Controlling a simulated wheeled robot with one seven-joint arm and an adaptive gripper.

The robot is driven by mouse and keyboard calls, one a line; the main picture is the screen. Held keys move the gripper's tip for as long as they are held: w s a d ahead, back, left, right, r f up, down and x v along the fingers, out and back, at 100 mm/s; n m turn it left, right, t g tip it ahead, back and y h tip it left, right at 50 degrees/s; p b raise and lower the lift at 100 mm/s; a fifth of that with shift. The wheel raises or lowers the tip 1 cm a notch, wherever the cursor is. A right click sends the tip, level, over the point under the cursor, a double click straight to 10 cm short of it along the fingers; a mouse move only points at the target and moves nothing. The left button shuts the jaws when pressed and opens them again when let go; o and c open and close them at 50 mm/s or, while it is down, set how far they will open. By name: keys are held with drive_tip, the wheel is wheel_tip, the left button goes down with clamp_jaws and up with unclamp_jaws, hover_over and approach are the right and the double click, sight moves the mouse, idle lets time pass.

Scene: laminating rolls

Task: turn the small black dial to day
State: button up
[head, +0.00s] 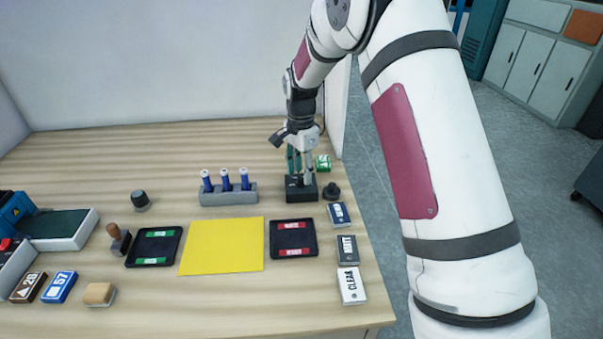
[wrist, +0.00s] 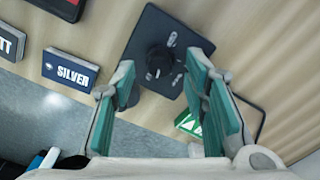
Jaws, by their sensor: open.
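The small black dial (wrist: 159,61) is a round knob with a pale mark, on a black square base (wrist: 147,32) with small light labels too small to read. In the head view the base (head: 302,195) stands near the table's right edge, and my gripper hides most of the dial. My gripper (head: 299,174) points down over it. In the wrist view its green-padded fingers (wrist: 161,70) are open, one on each side of the dial, with visible gaps between them and the knob.
A black knob-like piece (head: 331,191) stands close right of the base. A green card (head: 323,162) lies behind. The silver card (head: 339,215) and a black tray (head: 292,252) lie in front.

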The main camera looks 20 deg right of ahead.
drive_tip(key=shift+f, duration=0.8)
drive_tip(key=shift+c, duration=0.6)
clamp_jaws()
